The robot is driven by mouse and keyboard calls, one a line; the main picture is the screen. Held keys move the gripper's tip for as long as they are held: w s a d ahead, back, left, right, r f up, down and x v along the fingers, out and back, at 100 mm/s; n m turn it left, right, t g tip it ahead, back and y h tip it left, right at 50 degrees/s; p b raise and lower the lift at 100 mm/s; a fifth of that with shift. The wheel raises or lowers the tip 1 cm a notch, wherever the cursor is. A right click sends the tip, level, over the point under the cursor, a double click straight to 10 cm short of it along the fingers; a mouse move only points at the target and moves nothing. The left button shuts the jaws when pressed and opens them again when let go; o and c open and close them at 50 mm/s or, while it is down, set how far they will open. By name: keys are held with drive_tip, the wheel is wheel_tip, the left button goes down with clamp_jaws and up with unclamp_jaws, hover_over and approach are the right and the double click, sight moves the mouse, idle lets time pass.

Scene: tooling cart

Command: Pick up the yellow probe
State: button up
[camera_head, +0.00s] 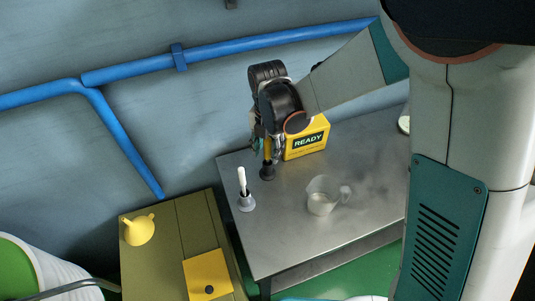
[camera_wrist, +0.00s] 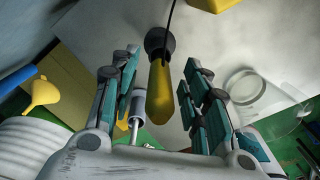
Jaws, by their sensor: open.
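The yellow probe (camera_wrist: 161,95) stands in a dark round holder (camera_wrist: 157,42) on the grey metal cart top, with a thin black cable at its holder end in the wrist view. In the head view the probe (camera_head: 267,150) is partly hidden by my gripper (camera_head: 264,142), with its dark base (camera_head: 267,173) showing below. In the wrist view my gripper (camera_wrist: 157,72) is open, one finger on each side of the probe. Gaps show between the fingers and the probe, and no grip on it shows.
A yellow READY box (camera_head: 306,141) stands close behind the probe. A white rod (camera_head: 242,180) in a grey holder (camera_head: 246,203) stands front left, and a clear jug (camera_head: 322,200) front right. A yellow funnel-like vessel (camera_head: 139,231) sits on the olive cabinet (camera_head: 180,222). Blue pipes (camera_head: 230,48) cross the wall.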

drive_tip(key=shift+f, duration=0.8)
clamp_jaws()
drive_tip(key=shift+r, duration=0.1)
wheel_tip(320, 180, up, 20)
drive_tip(key=p, duration=0.5)
